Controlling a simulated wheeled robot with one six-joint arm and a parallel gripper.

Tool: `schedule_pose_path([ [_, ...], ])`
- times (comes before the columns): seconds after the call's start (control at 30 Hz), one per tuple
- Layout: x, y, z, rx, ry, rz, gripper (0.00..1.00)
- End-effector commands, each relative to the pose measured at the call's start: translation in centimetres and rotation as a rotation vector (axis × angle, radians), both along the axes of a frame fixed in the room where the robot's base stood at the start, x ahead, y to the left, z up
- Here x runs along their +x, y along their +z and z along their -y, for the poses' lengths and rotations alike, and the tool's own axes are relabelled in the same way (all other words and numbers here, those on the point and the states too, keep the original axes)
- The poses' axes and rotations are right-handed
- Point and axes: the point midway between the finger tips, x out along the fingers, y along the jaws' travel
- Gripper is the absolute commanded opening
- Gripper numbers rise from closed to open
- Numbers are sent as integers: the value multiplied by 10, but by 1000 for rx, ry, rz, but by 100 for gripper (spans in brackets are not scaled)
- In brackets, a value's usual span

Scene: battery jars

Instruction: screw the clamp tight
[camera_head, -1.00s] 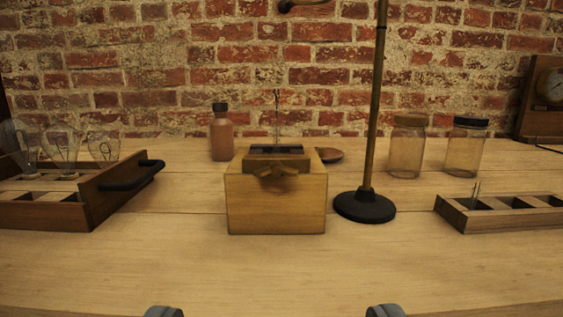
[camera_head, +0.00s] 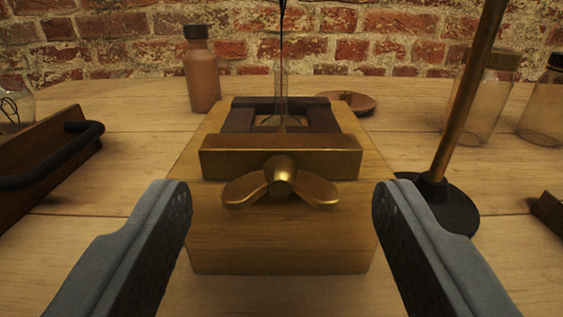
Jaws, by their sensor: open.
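The clamp (camera_head: 220,157) is a brass bar with dark jaws on top of a wooden block (camera_head: 280,240). Its brass wing screw (camera_head: 281,182) faces me, with the two wings spread left and right and drooping slightly. A thin glass stem with a dark wire (camera_head: 282,95) stands upright between the dark jaws; its lower end is partly hidden by the bar. My gripper (camera_head: 281,205) is open and empty. Its two fingers lie either side of the wing screw, nearer to me and apart from it.
A brown bottle (camera_head: 202,75) stands behind left, and a small round dish (camera_head: 346,101) behind right. A brass stand with a black base (camera_head: 449,207) is close on the right, before two glass jars (camera_head: 477,100). A wooden tray with a black handle (camera_head: 60,160) is at left.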

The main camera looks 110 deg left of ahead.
Motion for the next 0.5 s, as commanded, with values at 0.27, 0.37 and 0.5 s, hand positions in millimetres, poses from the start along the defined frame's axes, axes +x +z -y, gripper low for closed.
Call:
schedule_pose_path([
  [0.27,-2,0,-6,0,1,0,60],
  [0.37,-2,0,-6,0,1,0,60],
  [0.5,-2,0,-6,0,1,0,36],
])
